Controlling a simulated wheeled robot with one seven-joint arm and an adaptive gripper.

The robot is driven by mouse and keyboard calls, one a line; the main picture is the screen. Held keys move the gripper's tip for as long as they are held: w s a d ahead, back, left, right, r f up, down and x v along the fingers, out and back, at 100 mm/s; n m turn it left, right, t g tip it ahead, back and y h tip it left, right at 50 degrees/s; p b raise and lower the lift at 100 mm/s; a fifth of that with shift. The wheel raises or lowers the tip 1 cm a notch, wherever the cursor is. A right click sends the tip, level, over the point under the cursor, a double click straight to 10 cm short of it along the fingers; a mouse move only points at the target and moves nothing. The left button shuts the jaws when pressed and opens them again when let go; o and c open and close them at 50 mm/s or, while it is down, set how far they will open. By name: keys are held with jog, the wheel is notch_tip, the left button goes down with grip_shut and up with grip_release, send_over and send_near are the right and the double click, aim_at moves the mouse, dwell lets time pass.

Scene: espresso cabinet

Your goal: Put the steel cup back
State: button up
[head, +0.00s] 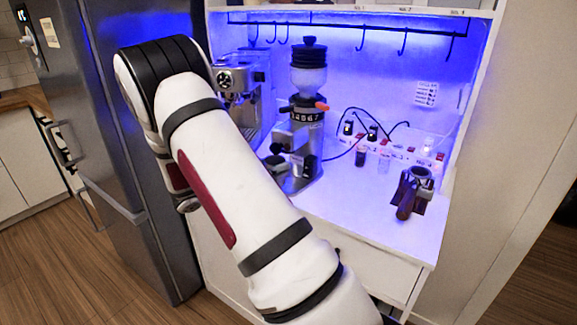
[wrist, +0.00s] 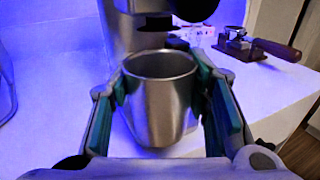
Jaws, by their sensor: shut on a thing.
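The steel cup (wrist: 160,108) is a plain, shiny, open-topped cup. In the wrist view it is upright and its inside looks empty. My gripper (wrist: 162,85) is shut on it, with one teal-padded finger on each side. The cup is in front of the grinder's metal body (wrist: 124,42), just below and before a black part of it. Whether its base touches the white counter (wrist: 65,75) I cannot tell.
The coffee grinder (head: 307,112) stands mid-cabinet, with the espresso machine (head: 240,85) to its left. A portafilter with a brown handle (head: 405,206) is on the right; it also shows in the wrist view (wrist: 275,50). Small jars and a power strip (head: 400,151) line the back.

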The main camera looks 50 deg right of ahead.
jog(key=x, duration=0.4)
jog(key=shift+s+d, duration=0.15)
jog(key=shift+d, duration=0.2)
jog(key=shift+a+f, duration=0.1)
jog(key=shift+f, duration=0.65)
jog(key=shift+f, duration=0.2)
jog(key=o, duration=1.2)
